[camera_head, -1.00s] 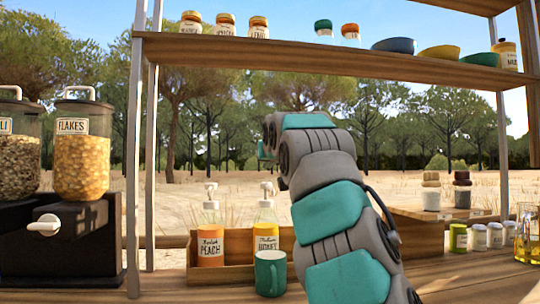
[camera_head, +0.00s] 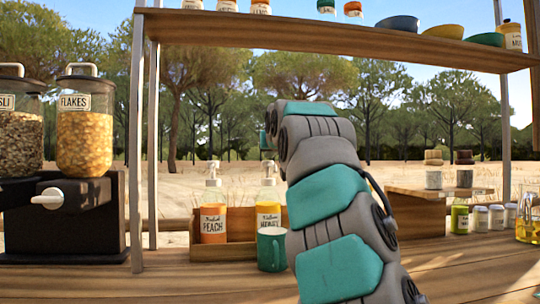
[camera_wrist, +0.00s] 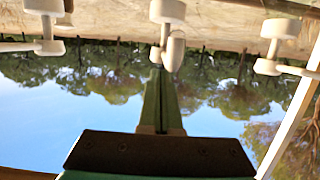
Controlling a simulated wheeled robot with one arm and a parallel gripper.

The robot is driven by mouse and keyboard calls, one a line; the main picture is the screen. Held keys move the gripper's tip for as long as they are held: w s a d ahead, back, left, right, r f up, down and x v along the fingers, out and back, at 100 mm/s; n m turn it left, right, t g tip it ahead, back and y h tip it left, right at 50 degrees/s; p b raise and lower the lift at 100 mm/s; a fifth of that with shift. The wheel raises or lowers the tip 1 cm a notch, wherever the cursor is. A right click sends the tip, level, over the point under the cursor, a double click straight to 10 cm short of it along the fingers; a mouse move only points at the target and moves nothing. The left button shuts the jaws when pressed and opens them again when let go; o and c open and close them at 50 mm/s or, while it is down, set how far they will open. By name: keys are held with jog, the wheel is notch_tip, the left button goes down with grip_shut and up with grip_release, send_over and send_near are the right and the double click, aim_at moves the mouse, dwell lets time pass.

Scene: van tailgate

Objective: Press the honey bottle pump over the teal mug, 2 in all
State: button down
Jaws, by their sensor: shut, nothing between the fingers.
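The honey bottle (camera_head: 268,217), with a yellow label and a white pump, stands in a wooden crate. The teal mug (camera_head: 271,250) stands upright on the counter in front of it. My gripper is mostly hidden behind my arm in the head view, above the honey pump. In the wrist view my gripper (camera_wrist: 159,68) is shut and empty, its tips close to the middle one of three white pump heads (camera_wrist: 167,12). I cannot tell whether they touch. The bottle labels do not show in that view.
The peach bottle (camera_head: 213,223) stands left of the honey in the wooden crate (camera_head: 236,252). Cereal dispensers (camera_head: 85,140) are at the left. A shelf (camera_head: 330,38) with jars and bowls runs above. Small jars (camera_head: 480,218) stand at the right.

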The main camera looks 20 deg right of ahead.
jog(key=shift+a+f+b, duration=0.1)
jog(key=shift+f+b, duration=0.3)
jog(key=shift+w+f+b, duration=0.1)
jog(key=shift+f+b, duration=0.25)
jog(key=shift+f, duration=0.35)
jog(key=b+v, duration=0.1)
jog(key=v, duration=0.6)
jog(key=shift+r, duration=0.15)
jog(key=shift+s, duration=0.45)
dwell(0.3)
